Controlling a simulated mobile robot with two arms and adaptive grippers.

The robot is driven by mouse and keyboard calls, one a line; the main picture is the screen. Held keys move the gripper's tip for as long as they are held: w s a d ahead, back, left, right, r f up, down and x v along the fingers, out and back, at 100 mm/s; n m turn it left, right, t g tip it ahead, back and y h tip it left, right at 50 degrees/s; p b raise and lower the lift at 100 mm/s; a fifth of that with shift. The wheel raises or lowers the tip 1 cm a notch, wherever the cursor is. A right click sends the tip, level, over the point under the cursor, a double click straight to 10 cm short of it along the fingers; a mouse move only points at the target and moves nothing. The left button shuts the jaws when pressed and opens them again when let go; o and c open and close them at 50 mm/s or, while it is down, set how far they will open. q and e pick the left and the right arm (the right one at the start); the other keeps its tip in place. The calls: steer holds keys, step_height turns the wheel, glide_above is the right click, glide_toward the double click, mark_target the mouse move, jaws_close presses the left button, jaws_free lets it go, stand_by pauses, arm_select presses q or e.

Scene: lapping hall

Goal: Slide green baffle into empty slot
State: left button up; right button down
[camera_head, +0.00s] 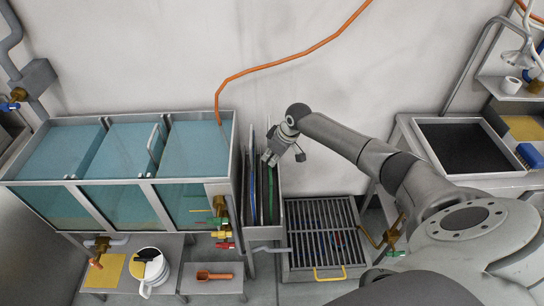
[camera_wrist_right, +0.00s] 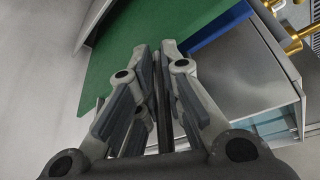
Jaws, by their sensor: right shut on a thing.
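The green baffle (camera_head: 270,197) stands upright in the narrow grey rack at the right end of the water tank (camera_head: 140,183). It also shows as a broad green sheet in the right wrist view (camera_wrist_right: 130,62). My right gripper (camera_head: 269,160) is at the rack's top, shut on the green baffle; its fingers (camera_wrist_right: 157,50) meet at the sheet's near edge and hide the grip point. The tank has three water-filled compartments, with a looped handle (camera_head: 154,137) between the middle and right ones. I cannot make out which slot is empty. My left gripper is out of view.
A blue baffle (camera_head: 252,182) stands just left of the green one, also visible in the wrist view (camera_wrist_right: 222,32). An orange hose (camera_head: 290,60) hangs into the tank. Valves (camera_head: 222,222) stick out in front. A floor grate (camera_head: 325,235) lies right of the rack.

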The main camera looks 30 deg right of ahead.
step_height(320, 180, up, 6)
steer(key=p, duration=0.3)
steer(key=shift+w+f, duration=0.1)
steer(key=shift+w, duration=0.05)
step_height(320, 180, up, 5)
steer(key=shift+r+p, duration=0.1)
steer(key=shift+p, duration=0.95)
step_height(320, 180, up, 7)
steer(key=shift+f+p, duration=0.2)
steer(key=shift+p, duration=0.8)
step_height(320, 180, up, 17)
steer(key=p, duration=0.7)
steer(key=shift+p, duration=0.4)
